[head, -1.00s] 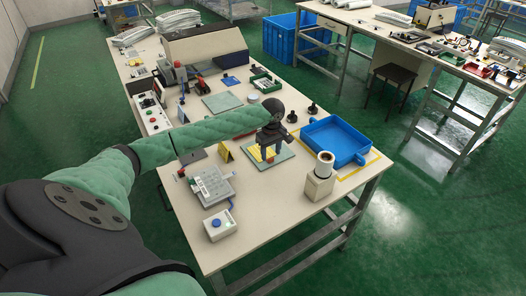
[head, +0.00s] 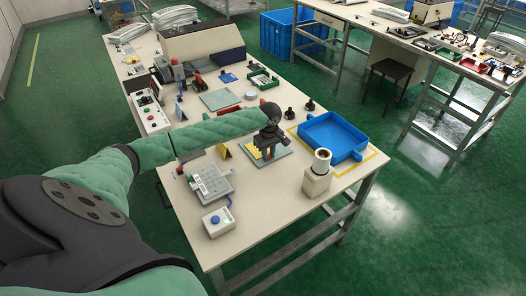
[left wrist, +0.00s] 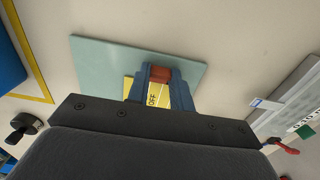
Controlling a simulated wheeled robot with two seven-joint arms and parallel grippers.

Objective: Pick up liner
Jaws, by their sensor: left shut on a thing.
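My left gripper (head: 267,149) is over the grey-green mat (head: 281,152) on the near table, pointing down. The liner, a yellow piece (head: 255,153), shows at the mat beside and under the gripper. In the left wrist view the blue fingers (left wrist: 160,82) are shut on the liner (left wrist: 131,86). A red-brown block (left wrist: 160,73) shows between the fingertips. The fingers hide part of the liner, and I cannot tell whether it is clear of the mat. My right gripper is not in view.
A blue tray (head: 361,157) stands right of the mat, inside yellow tape. A beige box with a roll (head: 317,181) stands in front of it. A keypad device (head: 213,185) and a blue-button box (head: 219,222) are at the near left. Small black knobs (head: 290,114) stand behind the mat.

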